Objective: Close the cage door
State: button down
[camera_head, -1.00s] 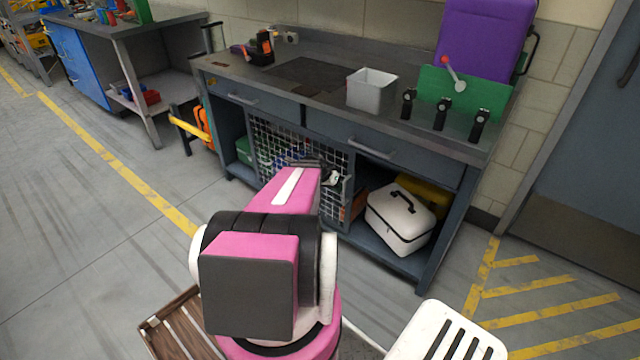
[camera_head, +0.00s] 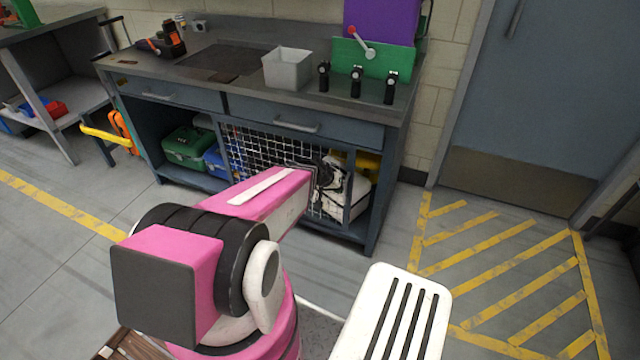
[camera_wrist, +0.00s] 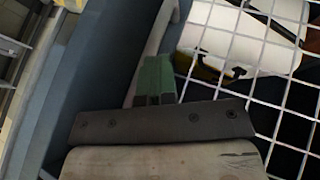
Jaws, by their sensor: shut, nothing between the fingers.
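The cage door (camera_head: 262,150) is a white wire-mesh panel on the front of the blue-grey workbench. It covers the middle and much of the right of the lower shelf. Its right upright (camera_head: 348,192) stands in front of the white case. My gripper (camera_head: 328,185) is at the door's right part, partly hidden by my pink arm. In the wrist view my gripper (camera_wrist: 155,80) has its greenish fingertips together and empty. They are beside a blue-grey upright bar (camera_wrist: 95,75), with mesh to their right. I cannot tell whether they touch the bar.
A green case (camera_head: 188,147) sits uncovered on the left of the shelf. The white case (camera_head: 362,192) is at the right, partly behind mesh. A grey bin (camera_head: 287,70) stands on the bench top. Striped floor (camera_head: 490,260) at the right is clear.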

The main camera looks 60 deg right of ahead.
jog(key=s, duration=1)
jog(key=shift+d, duration=0.4)
